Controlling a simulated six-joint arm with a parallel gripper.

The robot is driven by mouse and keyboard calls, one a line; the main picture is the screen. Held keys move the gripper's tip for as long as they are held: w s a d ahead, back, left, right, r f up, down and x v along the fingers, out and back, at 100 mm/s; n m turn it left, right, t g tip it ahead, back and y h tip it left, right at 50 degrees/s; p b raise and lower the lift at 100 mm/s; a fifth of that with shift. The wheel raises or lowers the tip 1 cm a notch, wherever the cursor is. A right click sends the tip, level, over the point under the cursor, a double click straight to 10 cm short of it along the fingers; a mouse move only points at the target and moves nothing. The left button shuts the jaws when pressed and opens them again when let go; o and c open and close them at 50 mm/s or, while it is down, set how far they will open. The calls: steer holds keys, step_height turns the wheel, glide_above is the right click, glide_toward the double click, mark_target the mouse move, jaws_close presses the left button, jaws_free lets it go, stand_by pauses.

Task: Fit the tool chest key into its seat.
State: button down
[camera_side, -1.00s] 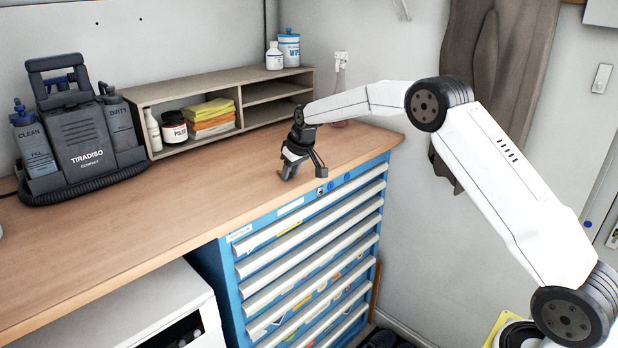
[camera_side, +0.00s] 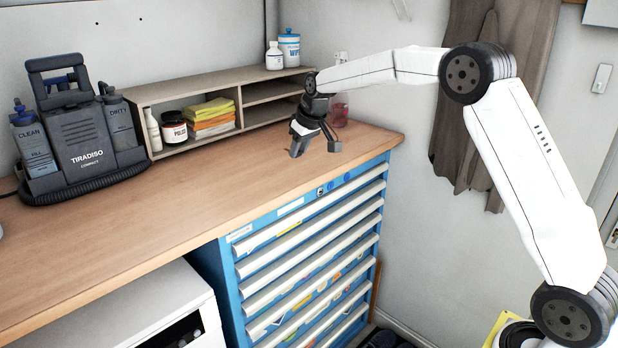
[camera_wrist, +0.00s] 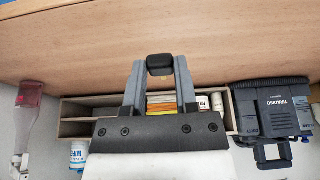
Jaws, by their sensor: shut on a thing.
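In the wrist view my gripper (camera_wrist: 160,70) is shut on a small black block-like piece, which I take to be the head of the tool chest key (camera_wrist: 160,63). The key's shaft is not visible there. In the side view my gripper (camera_side: 314,150) hangs above the worktop, up and behind the chest's front edge, and the key cannot be made out. The blue tool chest (camera_side: 228,268) stands under the worktop. A small dark lock (camera_side: 320,191), apparently the seat, is on its top front strip, below and apart from my gripper. The wrist view does not show the lock.
A wooden shelf (camera_side: 195,97) with bottles, a jar and folded cloths stands along the back wall. A grey cleaning machine (camera_side: 82,140) stands at the left. A pinkish bottle (camera_side: 340,112) is behind my gripper. The worktop (camera_side: 150,215) in front is clear.

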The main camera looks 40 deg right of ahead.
steer(key=s+a+r, duration=0.1)
steer(key=s+r, duration=0.4)
steer(key=s, duration=0.4)
steer(key=shift+s+a, duration=0.15)
steer(key=shift+s, duration=0.25)
steer(key=d+f, duration=0.5)
steer(key=f, duration=0.5)
steer(key=s+d+f, duration=0.1)
steer(key=d+f, duration=0.5)
steer(key=f, duration=0.4)
steer(key=shift+f, duration=0.25)
steer(key=shift+w+a, duration=0.1)
steer(key=shift+w, duration=2.7)
steer(key=shift+w, duration=1.45)
